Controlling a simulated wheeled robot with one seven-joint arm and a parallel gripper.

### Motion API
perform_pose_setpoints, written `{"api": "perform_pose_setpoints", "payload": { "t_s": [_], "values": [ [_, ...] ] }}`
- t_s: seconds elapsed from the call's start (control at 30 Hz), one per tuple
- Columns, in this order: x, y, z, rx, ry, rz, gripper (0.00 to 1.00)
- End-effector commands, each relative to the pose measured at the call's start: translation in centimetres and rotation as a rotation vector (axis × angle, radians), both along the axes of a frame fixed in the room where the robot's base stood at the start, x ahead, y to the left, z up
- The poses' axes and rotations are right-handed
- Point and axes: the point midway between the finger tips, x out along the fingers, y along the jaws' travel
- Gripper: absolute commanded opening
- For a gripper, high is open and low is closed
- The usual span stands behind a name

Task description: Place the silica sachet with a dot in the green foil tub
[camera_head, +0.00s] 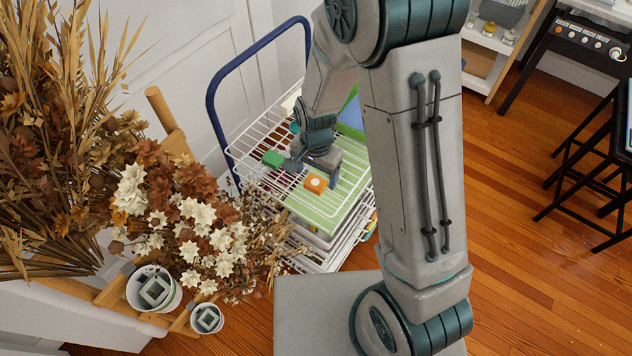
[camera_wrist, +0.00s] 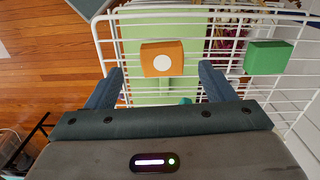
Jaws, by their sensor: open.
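An orange sachet with a white dot (camera_head: 315,183) lies on the wire cart, dot facing up. In the wrist view the orange sachet (camera_wrist: 162,60) is just beyond my fingertips and lined up between them. My gripper (camera_head: 312,170) is open and empty above the cart; its two fingers also show in the wrist view (camera_wrist: 160,82), apart from the sachet. A small green block-shaped thing (camera_head: 272,159) is left of the gripper; it is at the right in the wrist view (camera_wrist: 268,57). I cannot tell whether it is the foil tub, and I see no inside.
A pale green flat surface (camera_head: 318,207) lies under the cart's white wire bars. The cart has a blue handle (camera_head: 213,105). Dried flowers (camera_head: 150,200) crowd its left side. Two white pots (camera_head: 153,288) are at lower left. Wooden floor (camera_head: 540,270) is open at right.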

Motion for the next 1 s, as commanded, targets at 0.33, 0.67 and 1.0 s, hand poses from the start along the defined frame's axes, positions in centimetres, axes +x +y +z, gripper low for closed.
{"api": "perform_pose_setpoints", "payload": {
  "t_s": [0.33,0.67,1.0],
  "values": [
    [0.1,0.2,-3.1,-0.001,0.001,0.0,0.76],
    [0.1,0.2,-3.2,-0.001,-0.001,0.0,0.6],
    [0.1,0.2,-3.2,-0.001,-0.001,0.001,0.25]
  ]
}}
